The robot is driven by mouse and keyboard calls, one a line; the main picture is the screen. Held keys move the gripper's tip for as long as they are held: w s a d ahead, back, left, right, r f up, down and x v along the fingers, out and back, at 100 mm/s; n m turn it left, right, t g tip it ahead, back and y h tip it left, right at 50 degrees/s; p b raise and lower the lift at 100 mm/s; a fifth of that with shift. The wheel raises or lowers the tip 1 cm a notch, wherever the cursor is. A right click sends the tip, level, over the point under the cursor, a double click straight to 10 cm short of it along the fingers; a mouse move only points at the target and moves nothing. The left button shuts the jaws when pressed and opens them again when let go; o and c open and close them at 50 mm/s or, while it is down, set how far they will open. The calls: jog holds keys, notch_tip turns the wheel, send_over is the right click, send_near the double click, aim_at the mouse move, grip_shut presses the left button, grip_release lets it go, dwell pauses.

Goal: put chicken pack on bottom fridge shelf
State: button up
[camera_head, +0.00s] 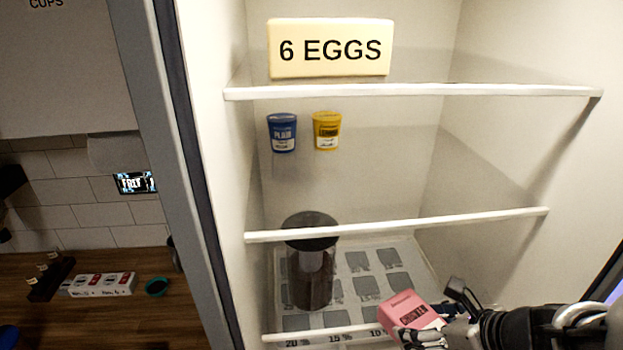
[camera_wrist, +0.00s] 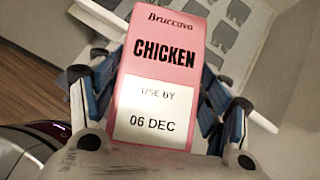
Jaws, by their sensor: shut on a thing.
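The pink chicken pack (camera_head: 406,308) is at the front edge of the bottom fridge shelf (camera_head: 322,333) in the head view. My gripper (camera_head: 432,332) is shut on it from the lower right. In the wrist view the chicken pack (camera_wrist: 163,70) shows its label, "CHICKEN", use by 06 DEC, between the blue-padded fingers of my gripper (camera_wrist: 160,100). The pack is tilted in the head view. I cannot tell whether it touches the shelf.
A dark lidded jug (camera_head: 311,270) stands on the bottom level, left of the pack. The bottom has a mat with grey squares (camera_head: 365,290). The middle shelf edge (camera_head: 400,225) runs above. Blue (camera_head: 282,133) and yellow (camera_head: 327,131) tubs and an egg box (camera_head: 330,48) are higher up.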

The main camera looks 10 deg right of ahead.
jog(key=w+a, duration=0.2)
jog(key=w, duration=0.2)
jog(key=w+a, duration=0.1)
jog(key=w, duration=0.4)
jog(key=w+a+p, duration=0.1)
jog(key=w+a, duration=0.1)
jog(key=w, duration=0.3)
jog(key=shift+a, duration=0.3)
jog(key=w, duration=0.1)
jog(key=w+a+f, duration=0.1)
jog(key=w, duration=0.1)
jog(key=shift+a+b, duration=0.15)
jog(key=shift+b, duration=0.2)
jog(key=shift+f, duration=0.35)
jog(key=shift+r, duration=0.2)
jog(key=shift+f+b, duration=0.25)
jog(key=shift+b, duration=0.1)
jog(key=o, duration=1.5)
